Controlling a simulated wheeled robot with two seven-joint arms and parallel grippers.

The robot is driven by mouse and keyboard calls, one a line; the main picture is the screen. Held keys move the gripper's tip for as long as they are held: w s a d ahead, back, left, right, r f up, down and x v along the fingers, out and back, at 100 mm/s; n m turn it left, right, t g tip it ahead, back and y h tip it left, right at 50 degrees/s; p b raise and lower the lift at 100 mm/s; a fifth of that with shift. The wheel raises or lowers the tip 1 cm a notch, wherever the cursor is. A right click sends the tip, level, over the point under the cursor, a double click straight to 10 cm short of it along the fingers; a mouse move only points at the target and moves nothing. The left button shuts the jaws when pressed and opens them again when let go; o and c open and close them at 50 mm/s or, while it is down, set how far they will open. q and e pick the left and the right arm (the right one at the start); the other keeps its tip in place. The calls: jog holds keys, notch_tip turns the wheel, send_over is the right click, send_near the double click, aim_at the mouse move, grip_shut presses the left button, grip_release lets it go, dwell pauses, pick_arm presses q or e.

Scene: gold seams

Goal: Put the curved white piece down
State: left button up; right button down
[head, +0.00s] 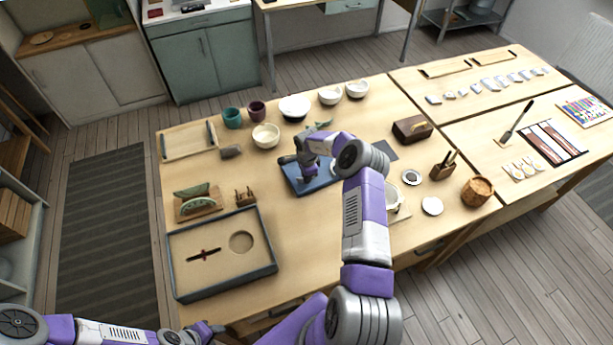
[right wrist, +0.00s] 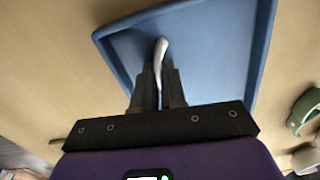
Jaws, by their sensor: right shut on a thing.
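The curved white piece (right wrist: 161,50) is gripped on edge between the fingertips of my right gripper (right wrist: 160,88) in the right wrist view. The blue tray (right wrist: 220,45) lies behind and below it, and the piece shows against the tray's inside. I cannot tell whether the piece touches the tray floor. In the head view my right gripper (head: 308,176) is over the blue tray (head: 324,183), and the arm hides part of the tray. My left gripper (head: 207,330) is low at the table's front edge; its jaws are too unclear to read.
Several bowls (head: 265,136) and cups (head: 232,117) stand behind the tray. A green plate piece rests in a wooden stand (head: 200,212) at left, near a large framed sand tray (head: 268,268). A wooden box (head: 412,130) and a brush holder (head: 443,168) stand at right.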

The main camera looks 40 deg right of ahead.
jog(key=shift+f, duration=0.1)
jog(key=c, duration=1.2)
grip_release()
jog(key=shift+r, duration=0.45)
notch_tip(320, 180, up, 12)
jog(key=shift+s+f, duration=0.25)
jog(key=shift+s, duration=0.1)
jog(key=shift+a+r+p, duration=0.1)
jog(key=shift+p, duration=0.25)
